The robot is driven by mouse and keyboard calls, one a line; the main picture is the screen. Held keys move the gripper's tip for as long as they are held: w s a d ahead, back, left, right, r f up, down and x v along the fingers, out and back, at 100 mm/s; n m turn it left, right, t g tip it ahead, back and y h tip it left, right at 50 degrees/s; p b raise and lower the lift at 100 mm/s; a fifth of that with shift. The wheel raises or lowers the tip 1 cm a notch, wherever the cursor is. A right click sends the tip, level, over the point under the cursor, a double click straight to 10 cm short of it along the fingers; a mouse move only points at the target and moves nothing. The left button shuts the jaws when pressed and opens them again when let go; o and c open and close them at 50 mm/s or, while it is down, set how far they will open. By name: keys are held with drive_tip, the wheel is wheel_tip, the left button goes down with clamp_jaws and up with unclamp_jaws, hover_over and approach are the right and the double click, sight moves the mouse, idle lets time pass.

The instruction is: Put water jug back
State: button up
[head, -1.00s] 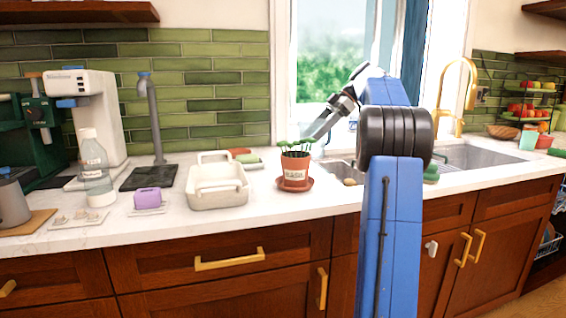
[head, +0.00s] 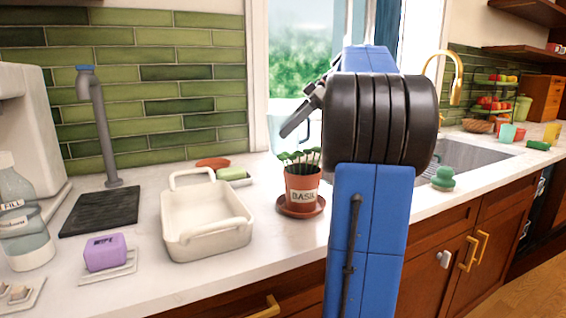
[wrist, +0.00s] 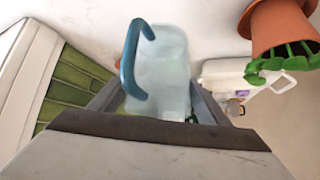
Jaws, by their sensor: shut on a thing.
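The water jug (wrist: 165,65) is a pale, see-through vessel with a blue handle, in the wrist view. My gripper (wrist: 155,100) is shut on it, with a grey finger on either side. In the head view the gripper's dark finger (head: 298,122) shows just left of my arm, above and behind the basil pot. A pale patch of the jug (head: 284,138) seems to show there against the window, but most of it is hidden. I cannot tell whether the jug touches any surface.
The basil pot (head: 303,185) stands on a saucer close to the arm. A white basin (head: 207,222), purple wipe block (head: 105,252), water bottle (head: 22,225) and grey tap (head: 95,125) on a dark mat are to the left. The sink (head: 470,155) and gold faucet (head: 455,85) are right.

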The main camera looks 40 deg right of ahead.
sight(288, 151)
drive_tip(key=shift+f, duration=3.9)
drive_tip(key=o, duration=1.2)
drive_tip(key=shift+f, duration=0.1)
drive_tip(key=shift+o, duration=0.2)
drive_tip(key=v, duration=1.2)
drive_tip(key=shift+s, duration=0.1)
